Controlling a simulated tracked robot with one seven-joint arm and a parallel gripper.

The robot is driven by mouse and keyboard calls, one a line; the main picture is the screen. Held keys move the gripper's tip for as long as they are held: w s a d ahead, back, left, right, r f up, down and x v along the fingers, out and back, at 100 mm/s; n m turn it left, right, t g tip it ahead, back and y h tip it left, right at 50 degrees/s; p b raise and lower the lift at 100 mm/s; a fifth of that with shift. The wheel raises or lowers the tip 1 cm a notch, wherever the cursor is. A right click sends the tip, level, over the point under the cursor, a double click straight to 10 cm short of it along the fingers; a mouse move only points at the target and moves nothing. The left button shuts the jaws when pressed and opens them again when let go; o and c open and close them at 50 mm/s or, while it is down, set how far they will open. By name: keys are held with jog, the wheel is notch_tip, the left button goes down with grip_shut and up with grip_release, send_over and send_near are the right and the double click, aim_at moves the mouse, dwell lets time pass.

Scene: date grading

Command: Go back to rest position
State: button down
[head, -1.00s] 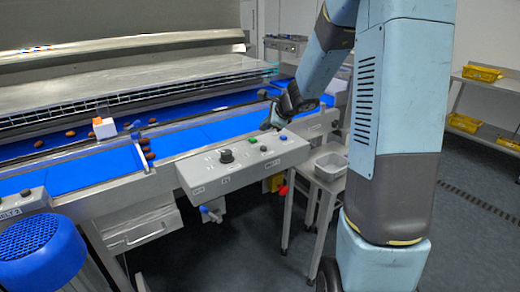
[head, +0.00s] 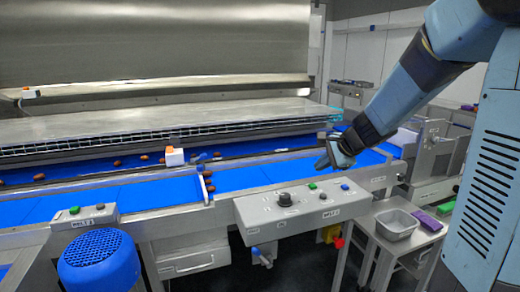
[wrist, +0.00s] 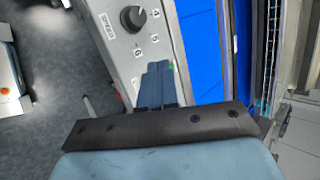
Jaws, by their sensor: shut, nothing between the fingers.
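My gripper (head: 330,158) is at the end of my light blue arm, which reaches in from the right in the head view. It is over the near edge of the blue sorting belt (head: 240,178), just behind the grey control box (head: 300,208). In the wrist view my gripper (wrist: 158,84) has its two fingers together with nothing held. The control box, with its black dial (wrist: 132,18), lies beyond the fingers there. Several brown dates (head: 143,158) lie on the far belt, and a few lie by a divider on the near belt, apart from my gripper.
A blue ribbed motor cover (head: 98,262) stands at front left. A side table with a grey metal tray (head: 396,224) and a purple item (head: 427,221) is at the right. A red knob (head: 339,243) hangs below the control box. A metal hood rises behind the belts.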

jog(key=s+d+r+n+h, duration=0.1)
jog(key=s+n, duration=0.6)
jog(key=s, duration=0.7)
jog(key=s+d+r+n+g+h, duration=0.1)
jog(key=s+r+n+h, duration=0.3)
jog(key=s, duration=1)
notch_tip(320, 180, up, 2)
jog(key=d+n, duration=0.1)
jog(key=n, duration=0.2)
jog(key=shift+s+n, duration=0.15)
jog(key=shift+n, duration=0.15)
